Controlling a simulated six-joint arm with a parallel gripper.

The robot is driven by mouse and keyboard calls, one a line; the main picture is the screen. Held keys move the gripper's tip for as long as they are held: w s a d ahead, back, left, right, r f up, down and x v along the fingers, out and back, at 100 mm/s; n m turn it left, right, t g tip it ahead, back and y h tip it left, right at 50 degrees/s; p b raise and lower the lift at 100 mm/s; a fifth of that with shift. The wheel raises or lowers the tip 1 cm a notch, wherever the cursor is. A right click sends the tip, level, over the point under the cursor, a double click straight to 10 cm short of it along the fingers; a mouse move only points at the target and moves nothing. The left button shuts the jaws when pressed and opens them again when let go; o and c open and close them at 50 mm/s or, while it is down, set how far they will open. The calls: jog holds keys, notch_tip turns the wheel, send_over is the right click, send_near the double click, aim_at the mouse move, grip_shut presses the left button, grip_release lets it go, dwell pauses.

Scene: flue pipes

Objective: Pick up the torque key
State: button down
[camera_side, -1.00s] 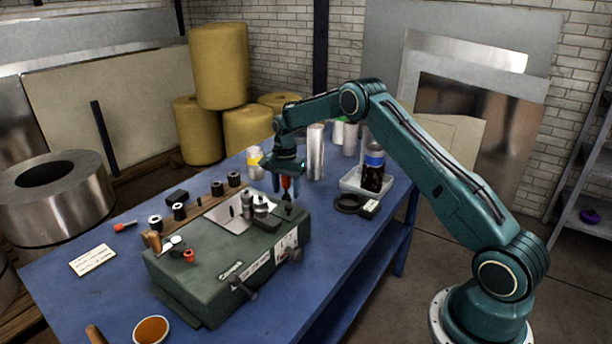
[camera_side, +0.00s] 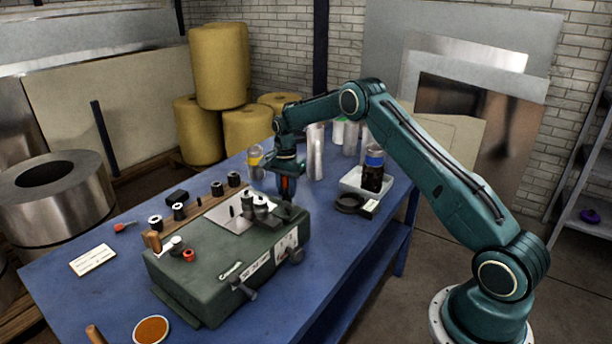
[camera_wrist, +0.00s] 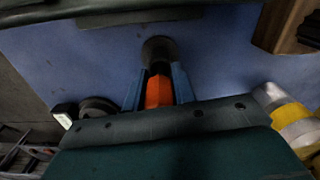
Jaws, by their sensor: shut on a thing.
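The torque key shows as an orange-red handle (camera_side: 285,184) at the far right corner of the green machine (camera_side: 222,268). My gripper (camera_side: 284,190) points down over it, with its blue fingers shut on the handle from both sides. In the wrist view the orange handle (camera_wrist: 158,92) lies between the two blue fingers (camera_wrist: 158,84), with a dark round part beyond it. The key's lower end is hidden, so I cannot tell whether it is seated or clear.
Small black spools (camera_side: 217,188) line a wooden strip behind the machine. A white tray with a dark bottle (camera_side: 373,172) is to the right.

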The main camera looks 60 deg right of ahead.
jog(key=shift+r, duration=0.1)
notch_tip(320, 180, up, 20)
dwell(0.7)
dwell(0.6)
jog(key=shift+r, duration=1.9)
jog(key=shift+a, duration=0.1)
jog(key=s+a+f+m, duration=0.1)
jog(key=s+a, duration=0.1)
jog(key=a, duration=1.6)
jog(key=shift+f, duration=0.35)
